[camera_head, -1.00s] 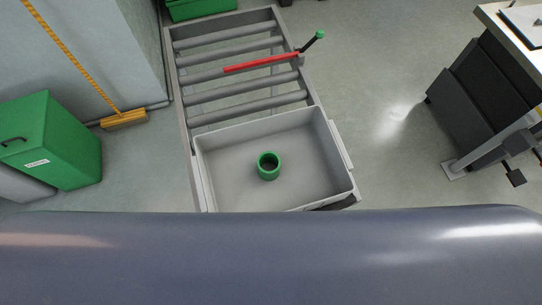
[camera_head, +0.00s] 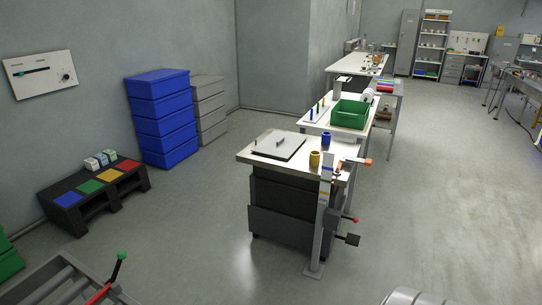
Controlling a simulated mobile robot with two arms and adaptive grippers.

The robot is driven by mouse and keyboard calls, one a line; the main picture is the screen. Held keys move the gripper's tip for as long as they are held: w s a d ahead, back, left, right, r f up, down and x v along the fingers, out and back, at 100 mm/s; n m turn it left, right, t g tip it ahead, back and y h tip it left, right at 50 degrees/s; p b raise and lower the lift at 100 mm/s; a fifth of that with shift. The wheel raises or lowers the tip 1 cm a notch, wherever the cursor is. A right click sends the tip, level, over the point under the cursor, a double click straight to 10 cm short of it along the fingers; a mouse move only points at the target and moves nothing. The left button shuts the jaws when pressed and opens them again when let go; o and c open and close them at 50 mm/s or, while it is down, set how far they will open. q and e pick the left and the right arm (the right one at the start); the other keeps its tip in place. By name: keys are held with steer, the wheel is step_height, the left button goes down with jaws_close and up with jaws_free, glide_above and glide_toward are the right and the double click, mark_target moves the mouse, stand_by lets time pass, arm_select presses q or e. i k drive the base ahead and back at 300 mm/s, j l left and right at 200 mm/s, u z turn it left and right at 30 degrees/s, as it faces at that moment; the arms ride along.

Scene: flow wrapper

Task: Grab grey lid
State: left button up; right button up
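A flat grey lid (camera_head: 279,144) with small upright handles lies on the white top of a workbench (camera_head: 249,156) near the middle of the head view. Dark grey crates (camera_head: 290,205) are stacked under that bench top. Neither of my grippers shows in the view, so their state and distance to the lid are hidden.
A yellow cup-like part (camera_head: 314,159) and a post with levers (camera_head: 325,200) stand at the bench's right side. A green bin (camera_head: 350,114) sits behind. Blue crates (camera_head: 162,118) and a black pallet (camera_head: 95,193) stand left. The roller conveyor (camera_head: 60,284) is at lower left. Floor before the bench is clear.

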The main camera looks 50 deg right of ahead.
mark_target(280, 145)
steer(key=l+z, duration=0.35)
steer(key=z, duration=0.15)
steer(key=l+z, duration=0.45)
steer(key=i+l+z, duration=0.15)
steer(key=z, duration=0.35)
steer(key=i+l+z, duration=0.5)
steer(key=z, duration=0.15)
steer(key=i+u, duration=0.45)
steer(key=i+l+u, duration=0.15)
steer(key=i+u, duration=0.25)
steer(key=i+j+u, duration=0.3)
steer(key=i+u, duration=0.2)
steer(key=i+j+u, duration=0.15)
steer(key=i+u, duration=0.8)
steer(key=i+z, duration=0.4)
steer(key=i+j+z, duration=0.35)
steer(key=i+l, duration=0.05)
steer(key=l, duration=0.05)
